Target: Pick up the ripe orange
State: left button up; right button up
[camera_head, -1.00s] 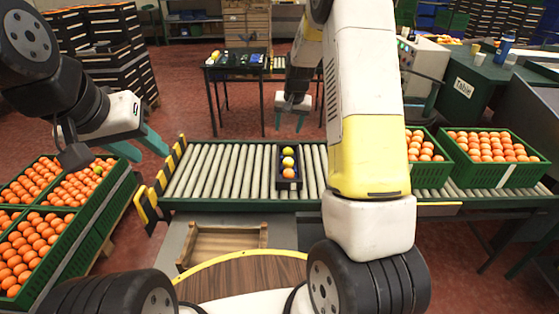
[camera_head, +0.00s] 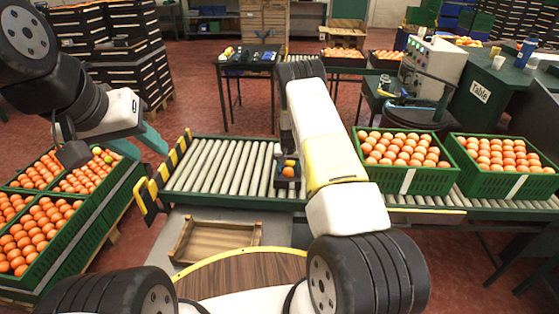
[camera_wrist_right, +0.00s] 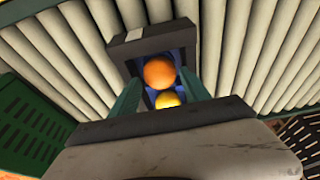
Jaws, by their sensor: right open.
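A dark tray (camera_head: 287,184) lies on the roller conveyor. In it, an orange fruit (camera_head: 288,172) is at the near end, with a yellower fruit (camera_head: 290,162) behind it. The right wrist view shows the orange fruit (camera_wrist_right: 158,72) and the yellow fruit (camera_wrist_right: 168,100) inside the tray (camera_wrist_right: 150,46). My right gripper (camera_wrist_right: 160,88) is open and empty over the tray, its fingers on either side of the fruit. My left gripper (camera_head: 152,154) is open and empty at the left.
Green crates of oranges (camera_head: 405,178) (camera_head: 505,183) stand on the conveyor (camera_head: 225,165) at the right. More crates (camera_head: 85,225) stand at the left. A wooden crate (camera_head: 215,242) lies in front of the conveyor. The rollers left of the tray are clear.

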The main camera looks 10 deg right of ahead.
jog(key=x, duration=0.2)
jog(key=shift+f, duration=0.3)
jog(key=c, duration=1)
jog(key=shift+r, duration=0.1)
jog(key=shift+c, duration=0.2)
